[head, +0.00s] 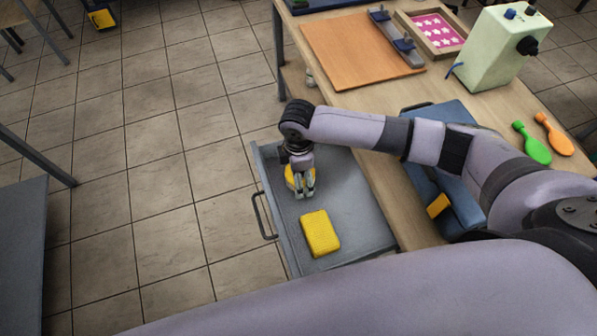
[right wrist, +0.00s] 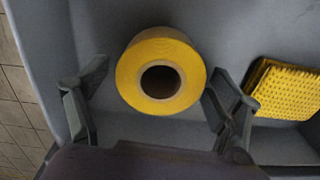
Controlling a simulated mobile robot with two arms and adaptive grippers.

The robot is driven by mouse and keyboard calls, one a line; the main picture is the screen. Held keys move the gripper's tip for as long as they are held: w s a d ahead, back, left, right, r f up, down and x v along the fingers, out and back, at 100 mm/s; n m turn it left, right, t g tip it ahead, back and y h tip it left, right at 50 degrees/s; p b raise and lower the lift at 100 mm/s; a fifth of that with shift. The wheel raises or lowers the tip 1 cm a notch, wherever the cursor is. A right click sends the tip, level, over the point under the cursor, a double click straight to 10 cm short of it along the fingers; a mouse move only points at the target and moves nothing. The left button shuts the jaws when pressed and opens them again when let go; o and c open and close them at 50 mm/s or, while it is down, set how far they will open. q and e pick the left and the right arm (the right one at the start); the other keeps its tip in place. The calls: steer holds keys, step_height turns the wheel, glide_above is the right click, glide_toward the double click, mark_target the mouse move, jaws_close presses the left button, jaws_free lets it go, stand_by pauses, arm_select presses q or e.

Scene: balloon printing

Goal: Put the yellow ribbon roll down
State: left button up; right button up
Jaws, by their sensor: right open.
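The yellow ribbon roll (right wrist: 138,73) lies in the open grey drawer (head: 350,184), with its dark core hole facing the right wrist camera. In the head view the roll (head: 290,178) is partly hidden by my right gripper (head: 305,193), which is low in the drawer over it. In the right wrist view the fingers of my right gripper (right wrist: 156,108) are spread apart, one on each side of the roll. The right finger looks close to the roll; I cannot tell if it touches. My left gripper is not in view.
A yellow sponge-like block (head: 320,233) lies in the drawer near the roll. A blue bag-like case (head: 447,118) is beside my right arm.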

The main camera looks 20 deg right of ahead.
step_height(320, 180, up, 12)
stand_by(0.4)
